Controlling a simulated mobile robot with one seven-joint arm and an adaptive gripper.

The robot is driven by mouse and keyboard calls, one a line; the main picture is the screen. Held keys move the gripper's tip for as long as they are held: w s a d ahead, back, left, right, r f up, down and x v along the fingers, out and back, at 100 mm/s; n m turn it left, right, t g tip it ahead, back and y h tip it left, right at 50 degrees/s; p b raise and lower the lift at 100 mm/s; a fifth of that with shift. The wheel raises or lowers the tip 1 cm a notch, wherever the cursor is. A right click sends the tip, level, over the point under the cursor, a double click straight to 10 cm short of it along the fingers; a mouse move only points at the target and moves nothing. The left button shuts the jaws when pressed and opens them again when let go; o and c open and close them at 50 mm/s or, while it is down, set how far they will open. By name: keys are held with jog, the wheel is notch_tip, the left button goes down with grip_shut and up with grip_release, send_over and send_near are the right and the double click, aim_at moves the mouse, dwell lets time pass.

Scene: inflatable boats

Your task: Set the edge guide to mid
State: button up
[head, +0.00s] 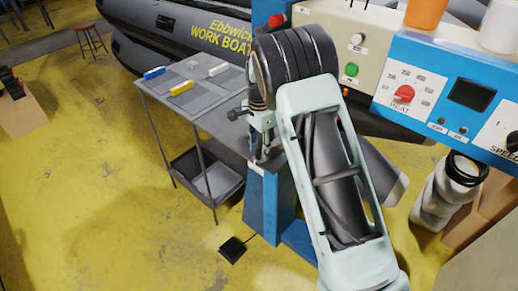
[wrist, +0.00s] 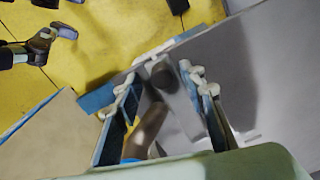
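I cannot surely pick out the edge guide. A small metal fitting with a black knob (head: 238,113) sits at the machine's left side, beside the work table, in the head view. In the wrist view my gripper (wrist: 162,76) has its two fingers spread apart. A dark round-ended knob (wrist: 163,75) and a brown rod-like part (wrist: 147,130) show between the fingers, over a grey surface. I cannot tell whether the fingers touch the knob. In the head view my pale arm covers the middle, and the gripper is hidden behind it.
A blue control panel (head: 445,62) with a red heat knob (head: 404,93) stands at the right. A grey table (head: 205,97) with blue, yellow and white items is at the left. A black pedal (head: 232,249) lies on the yellow floor. A grey boat (head: 150,35) is behind.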

notch_tip(320, 180, up, 12)
dwell(0.6)
